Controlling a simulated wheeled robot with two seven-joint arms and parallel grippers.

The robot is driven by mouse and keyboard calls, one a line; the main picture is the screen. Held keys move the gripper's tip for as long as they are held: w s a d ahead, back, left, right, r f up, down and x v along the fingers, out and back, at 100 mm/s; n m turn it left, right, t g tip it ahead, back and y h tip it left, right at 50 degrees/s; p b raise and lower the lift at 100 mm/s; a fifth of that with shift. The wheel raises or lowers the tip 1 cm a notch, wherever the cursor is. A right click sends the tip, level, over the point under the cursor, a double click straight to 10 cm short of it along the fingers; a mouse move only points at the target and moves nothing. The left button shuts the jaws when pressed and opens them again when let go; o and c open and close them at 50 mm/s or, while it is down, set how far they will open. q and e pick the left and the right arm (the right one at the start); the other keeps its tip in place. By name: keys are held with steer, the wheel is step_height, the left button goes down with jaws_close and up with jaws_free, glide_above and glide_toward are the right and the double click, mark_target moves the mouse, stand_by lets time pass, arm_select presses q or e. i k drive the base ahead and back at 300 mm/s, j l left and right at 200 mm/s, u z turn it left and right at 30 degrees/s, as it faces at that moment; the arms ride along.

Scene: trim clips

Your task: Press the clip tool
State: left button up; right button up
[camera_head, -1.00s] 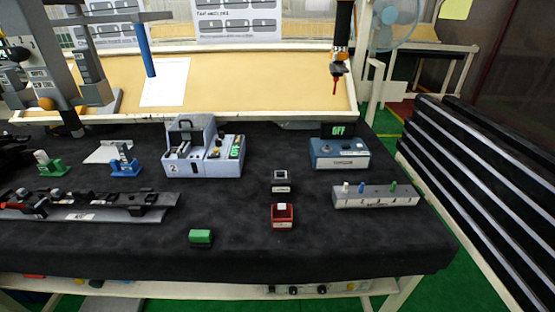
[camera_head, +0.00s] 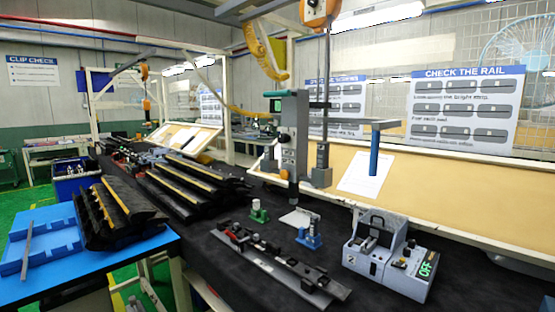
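I cannot tell for sure which item is the clip tool. A grey device (camera_head: 398,262) marked 2 stands at the lower right, with a raised handle, a small green-lit display and dark knobs. A small blue fixture (camera_head: 309,238) and a small green fixture (camera_head: 259,212) stand left of it on the black table (camera_head: 345,250). A long dark rail fixture (camera_head: 270,265) with several small clamps lies in front of them. A tall grey press-like stand (camera_head: 292,140) rises behind, with a blue rod (camera_head: 374,152) hanging from its arm. Neither gripper is in view.
Long black trim parts (camera_head: 195,187) are stacked left of the rail fixture. More lie on a blue-topped table (camera_head: 45,240) at the left, by a blue bin (camera_head: 75,180). Green floor (camera_head: 30,195) shows beyond. A tan slanted board (camera_head: 450,195) borders the table's back.

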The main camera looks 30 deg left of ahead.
mark_target(296, 104)
steer(key=u, duration=0.95)
steer(key=i+j, duration=0.15)
steer(key=j, duration=0.25)
steer(key=i+j, duration=0.1)
steer(key=j, duration=0.25)
steer(key=i+j, duration=0.15)
steer(key=j, duration=0.25)
steer(key=i+j, duration=0.15)
steer(key=j, duration=0.25)
steer(key=i+j, duration=0.1)
steer(key=j, duration=0.3)
steer(key=i+j, duration=0.15)
steer(key=j, duration=0.2)
steer(key=z, duration=0.05)
